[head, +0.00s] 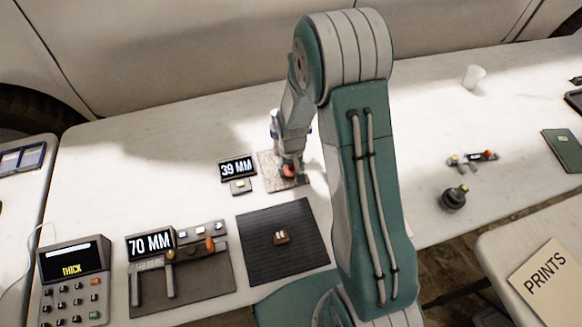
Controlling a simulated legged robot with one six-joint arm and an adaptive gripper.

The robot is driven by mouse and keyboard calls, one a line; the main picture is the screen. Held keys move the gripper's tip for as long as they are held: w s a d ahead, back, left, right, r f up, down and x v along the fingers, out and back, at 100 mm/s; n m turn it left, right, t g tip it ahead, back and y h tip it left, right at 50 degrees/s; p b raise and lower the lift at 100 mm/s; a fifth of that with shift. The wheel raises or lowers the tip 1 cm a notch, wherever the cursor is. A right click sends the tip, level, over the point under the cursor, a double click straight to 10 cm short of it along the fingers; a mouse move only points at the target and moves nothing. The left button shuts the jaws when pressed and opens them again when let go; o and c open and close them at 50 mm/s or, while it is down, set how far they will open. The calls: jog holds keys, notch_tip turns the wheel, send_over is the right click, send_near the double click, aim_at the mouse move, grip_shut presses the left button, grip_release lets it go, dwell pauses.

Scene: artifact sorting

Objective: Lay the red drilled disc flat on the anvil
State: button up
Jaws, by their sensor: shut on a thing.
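My gripper (289,163) is at the far end of my arm, over the speckled stone plate (268,180) in the middle of the table. It is shut on the red disc (289,172), a small red patch low at the fingertips. The disc's hole and its tilt are too small to make out. I cannot tell whether it touches anything below. The anvil is not clear; it may be hidden behind my gripper on or beside the stone plate. A display reading 39 MM (237,168) stands just left of the plate.
A white cup (473,77) and a dark pot (453,199) are at right.

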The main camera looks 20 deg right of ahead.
jog(key=shift+f, duration=0.35)
jog(key=o, duration=1.2)
jog(key=shift+r, duration=0.1)
notch_tip(320, 180, up, 12)
jog(key=shift+f, duration=0.2)
